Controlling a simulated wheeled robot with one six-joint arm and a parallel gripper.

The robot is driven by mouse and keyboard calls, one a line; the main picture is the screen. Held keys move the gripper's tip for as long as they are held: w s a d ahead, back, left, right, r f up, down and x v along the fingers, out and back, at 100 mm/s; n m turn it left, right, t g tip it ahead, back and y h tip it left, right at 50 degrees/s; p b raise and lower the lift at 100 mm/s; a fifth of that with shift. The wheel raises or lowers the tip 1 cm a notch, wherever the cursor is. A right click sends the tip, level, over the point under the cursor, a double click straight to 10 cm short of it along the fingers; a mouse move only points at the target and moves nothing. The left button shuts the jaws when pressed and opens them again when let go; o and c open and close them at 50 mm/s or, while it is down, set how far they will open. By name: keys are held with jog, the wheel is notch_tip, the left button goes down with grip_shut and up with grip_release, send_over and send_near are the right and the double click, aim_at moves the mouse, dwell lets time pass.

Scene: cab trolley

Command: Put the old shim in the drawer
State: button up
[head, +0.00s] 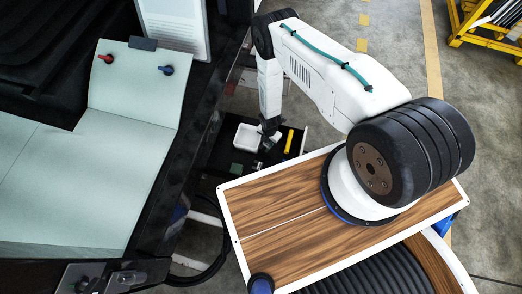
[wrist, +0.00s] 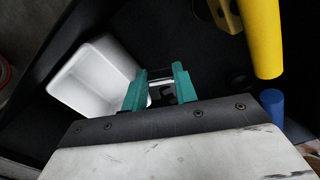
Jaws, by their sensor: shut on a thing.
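My gripper (wrist: 157,86) has teal fingers in the wrist view. It is shut on a small dark and pale grey piece (wrist: 161,92), seemingly the old shim, mostly hidden between the fingers. In the head view my gripper (head: 266,143) points down over a dark tray-like space (head: 222,152). I cannot tell for sure whether this is the drawer. A white open box (head: 246,137) stands there just left of my gripper. It also shows in the wrist view (wrist: 84,88), left of the fingers and looking empty.
A yellow handle-like thing (head: 289,141) lies right of my gripper; a yellow cylinder (wrist: 262,38) and a blue cylinder (wrist: 273,106) show in the wrist view. A green block (head: 237,169) sits near the front. A pale panel (head: 90,180) with red and blue knobs is at left.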

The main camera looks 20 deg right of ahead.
aim_at(268, 146)
jog(key=shift+f, duration=3.55)
jog(key=shift+f, duration=0.1)
jog(key=o, duration=1.1)
jog(key=shift+c, duration=0.2)
